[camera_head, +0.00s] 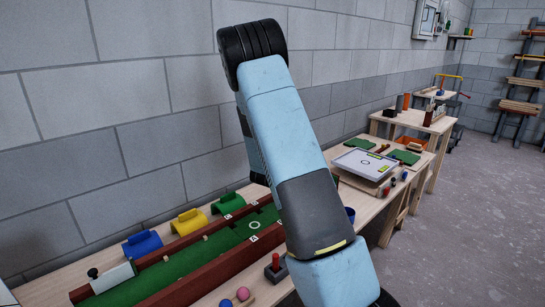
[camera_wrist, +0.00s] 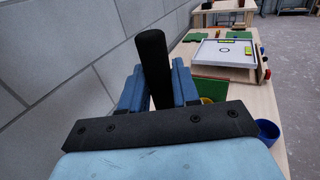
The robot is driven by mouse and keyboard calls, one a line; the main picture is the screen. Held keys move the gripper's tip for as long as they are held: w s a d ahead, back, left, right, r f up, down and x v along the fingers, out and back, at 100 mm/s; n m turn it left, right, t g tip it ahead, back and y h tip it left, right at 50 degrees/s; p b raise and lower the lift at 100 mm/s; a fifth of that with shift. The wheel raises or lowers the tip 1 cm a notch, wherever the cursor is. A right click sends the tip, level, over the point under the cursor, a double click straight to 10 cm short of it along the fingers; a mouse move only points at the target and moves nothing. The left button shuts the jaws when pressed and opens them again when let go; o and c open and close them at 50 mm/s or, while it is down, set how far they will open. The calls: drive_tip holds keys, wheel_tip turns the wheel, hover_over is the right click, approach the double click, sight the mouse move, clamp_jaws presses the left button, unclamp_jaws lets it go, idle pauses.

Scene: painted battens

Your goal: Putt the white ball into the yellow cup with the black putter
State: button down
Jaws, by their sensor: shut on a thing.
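In the wrist view my gripper (camera_wrist: 158,88) is shut on the upright black handle (camera_wrist: 153,62) of the putter, with a blue finger on each side. The putter's lower end and head are hidden. In the head view my light-blue arm hides the gripper and the putter. A small yellow rim (camera_wrist: 207,100), perhaps the yellow cup, shows just right of the fingers in the wrist view, mostly hidden. I cannot make out the white ball in either view.
A blue cup (camera_wrist: 267,130) stands at the right. A green lane with dark red side boards (camera_head: 170,277) runs along the bench, with blue (camera_head: 142,245), yellow (camera_head: 188,222) and green (camera_head: 228,203) arched pieces behind it. A red-knobbed block (camera_head: 276,268) stands in front. A white-topped board (camera_head: 363,163) lies farther along.

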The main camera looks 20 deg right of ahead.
drive_tip(key=w+d, duration=0.3)
drive_tip(key=d, duration=0.7)
drive_tip(key=shift+w+d, duration=0.2)
drive_tip(key=shift+w, duration=0.05)
wheel_tip(320, 180, up, 12)
idle(0.9)
drive_tip(key=shift+s+f, duration=0.1)
drive_tip(key=shift+f, duration=0.05)
idle(2.3)
